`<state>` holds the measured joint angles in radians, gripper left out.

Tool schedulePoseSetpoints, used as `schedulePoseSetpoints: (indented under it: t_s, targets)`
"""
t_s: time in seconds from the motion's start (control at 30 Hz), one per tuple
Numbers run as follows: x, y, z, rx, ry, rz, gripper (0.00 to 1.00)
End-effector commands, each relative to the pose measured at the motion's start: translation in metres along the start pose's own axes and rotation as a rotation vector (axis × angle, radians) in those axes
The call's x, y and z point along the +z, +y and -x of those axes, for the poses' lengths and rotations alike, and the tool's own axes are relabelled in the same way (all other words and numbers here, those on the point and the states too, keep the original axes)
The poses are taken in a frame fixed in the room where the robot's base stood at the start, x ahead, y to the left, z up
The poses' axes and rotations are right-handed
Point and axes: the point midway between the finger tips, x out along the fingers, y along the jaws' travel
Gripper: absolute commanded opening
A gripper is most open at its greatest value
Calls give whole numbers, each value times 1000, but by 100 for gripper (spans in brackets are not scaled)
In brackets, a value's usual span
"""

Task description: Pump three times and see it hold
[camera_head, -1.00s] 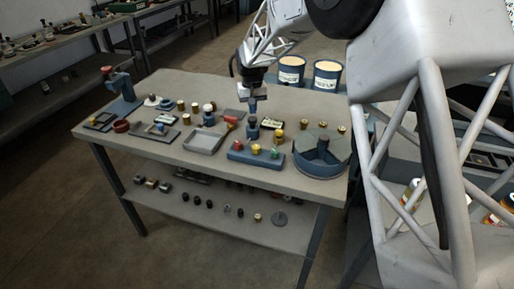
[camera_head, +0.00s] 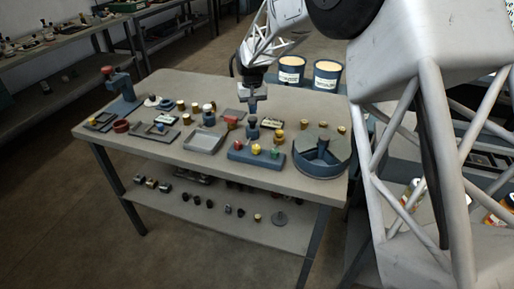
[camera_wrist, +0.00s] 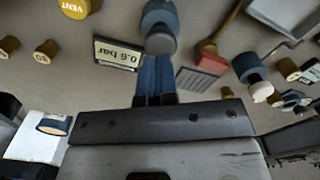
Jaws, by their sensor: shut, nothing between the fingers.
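My gripper (camera_head: 253,108) is shut with nothing between its fingers. It points down over the work table, just above a blue post with a grey rounded top (camera_head: 252,130), which may be the pump. In the wrist view, the fingers (camera_wrist: 155,62) end close to this post's grey top (camera_wrist: 160,40); I cannot tell if they touch. A small display (camera_wrist: 118,55) beside it reads 0.6 bar; it also shows in the head view (camera_head: 272,123). A yellow cap marked VENT (camera_wrist: 75,8) is near the display, partly cut off by the frame.
A blue box with red, yellow and green knobs (camera_head: 240,157) stands at the table's front. A round blue divided tray (camera_head: 320,168) is to its right, a grey tray (camera_head: 204,141) to its left. Small brass cylinders stand nearby. Two blue buckets (camera_head: 291,70) are behind.

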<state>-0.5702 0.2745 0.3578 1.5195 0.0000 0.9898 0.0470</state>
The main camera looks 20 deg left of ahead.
Motion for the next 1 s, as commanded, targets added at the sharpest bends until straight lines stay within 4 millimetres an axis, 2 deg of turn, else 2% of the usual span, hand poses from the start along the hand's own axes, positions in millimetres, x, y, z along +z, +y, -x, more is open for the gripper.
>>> schedulePoseSetpoints:
  t_s: [1.0]
  targets:
    - [0, 0, -20, 0, -1, 0, 0]
